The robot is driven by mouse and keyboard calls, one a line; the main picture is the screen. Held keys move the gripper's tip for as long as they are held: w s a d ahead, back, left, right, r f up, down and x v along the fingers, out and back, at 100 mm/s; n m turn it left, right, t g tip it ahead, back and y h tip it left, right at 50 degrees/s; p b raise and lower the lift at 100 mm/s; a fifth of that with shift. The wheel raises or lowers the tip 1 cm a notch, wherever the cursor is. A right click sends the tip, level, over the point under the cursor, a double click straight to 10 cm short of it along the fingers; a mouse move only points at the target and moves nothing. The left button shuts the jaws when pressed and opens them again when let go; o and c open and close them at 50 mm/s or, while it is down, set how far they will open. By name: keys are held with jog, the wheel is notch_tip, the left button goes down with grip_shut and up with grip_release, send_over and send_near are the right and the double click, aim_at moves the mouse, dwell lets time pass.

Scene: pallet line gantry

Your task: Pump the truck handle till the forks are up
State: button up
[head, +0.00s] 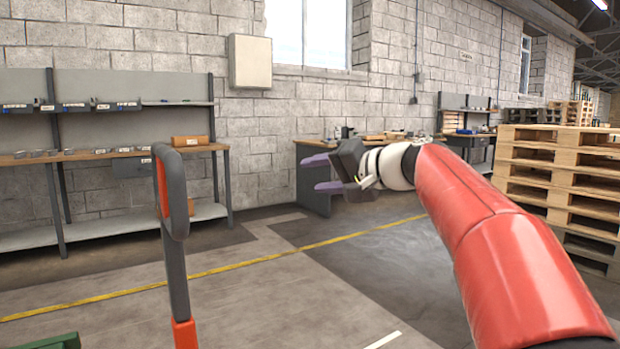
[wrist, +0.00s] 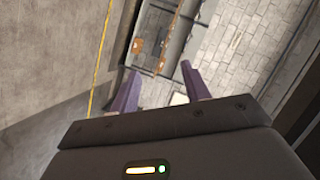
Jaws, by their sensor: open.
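The truck handle (head: 172,195) stands upright at the left of the head view. It is a grey loop with an orange inner part, on a grey shaft with an orange lower part. My gripper (head: 318,174) is to the right of the handle loop, apart from it, with its two purple fingers spread and nothing between them. In the wrist view my gripper (wrist: 158,82) is also open and empty. The handle cannot be made out in the wrist view. The truck's forks are not in view.
A shelved workbench (head: 100,155) with small bins stands against the block wall at left. Another bench (head: 318,195) stands behind my gripper. Stacked wooden pallets (head: 550,165) are at right. A green object (head: 50,342) shows at bottom left. The floor around the yellow line (head: 250,263) is clear.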

jog(key=v, duration=0.5)
jog(key=shift+c, duration=0.5)
